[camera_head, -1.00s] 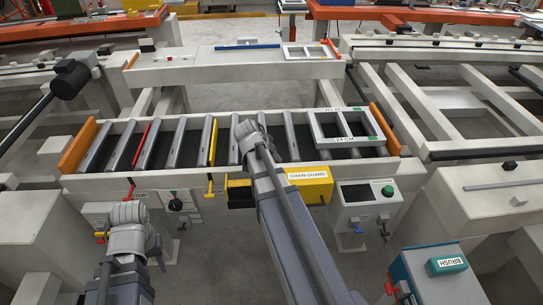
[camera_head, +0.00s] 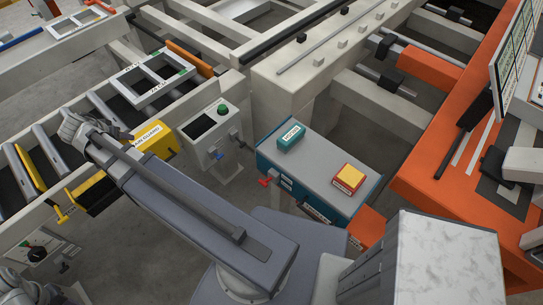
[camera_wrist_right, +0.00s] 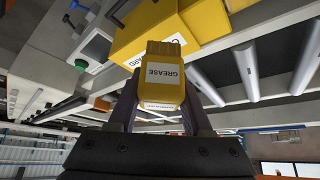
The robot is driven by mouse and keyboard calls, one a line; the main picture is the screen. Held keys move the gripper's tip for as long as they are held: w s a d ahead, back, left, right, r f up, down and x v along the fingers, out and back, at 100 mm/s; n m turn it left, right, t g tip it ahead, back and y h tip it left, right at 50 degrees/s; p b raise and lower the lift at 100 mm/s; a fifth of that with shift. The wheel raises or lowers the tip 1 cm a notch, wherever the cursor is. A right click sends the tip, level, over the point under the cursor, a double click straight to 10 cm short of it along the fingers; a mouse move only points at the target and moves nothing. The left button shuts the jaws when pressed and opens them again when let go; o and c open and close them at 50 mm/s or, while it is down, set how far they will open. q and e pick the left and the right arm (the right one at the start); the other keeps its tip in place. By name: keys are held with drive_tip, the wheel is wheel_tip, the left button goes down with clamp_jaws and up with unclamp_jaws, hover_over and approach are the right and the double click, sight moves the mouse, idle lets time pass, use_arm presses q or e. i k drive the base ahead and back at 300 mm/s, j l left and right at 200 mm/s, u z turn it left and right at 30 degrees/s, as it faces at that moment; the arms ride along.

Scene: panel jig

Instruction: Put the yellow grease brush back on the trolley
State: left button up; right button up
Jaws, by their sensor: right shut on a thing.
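The yellow grease brush (camera_wrist_right: 162,72), with a white GREASE label, sits between the two dark fingers of my right gripper (camera_wrist_right: 158,106) in the right wrist view. The gripper is shut on it. The trolley (camera_head: 325,160), with a grey top and teal sides, stands to the right of my right arm. It carries a teal block labelled BRUSH (camera_head: 291,136) and a red-and-yellow block (camera_head: 349,177). Part of my left arm shows at the lower left; its fingers cannot be made out.
The yellow chain guard (camera_head: 154,137) is on the conveyor front, close beyond the brush in the wrist view. A control box (camera_head: 207,128) with a green button stands between conveyor and trolley. An orange bench (camera_head: 425,185) lies right of the trolley. The trolley top has free room.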

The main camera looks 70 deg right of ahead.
sight(317, 161)
drive_tip(key=k+z, duration=0.35)
drive_tip(key=k+l+z, duration=0.45)
drive_tip(key=k+z, duration=0.2)
drive_tip(key=k, duration=0.15)
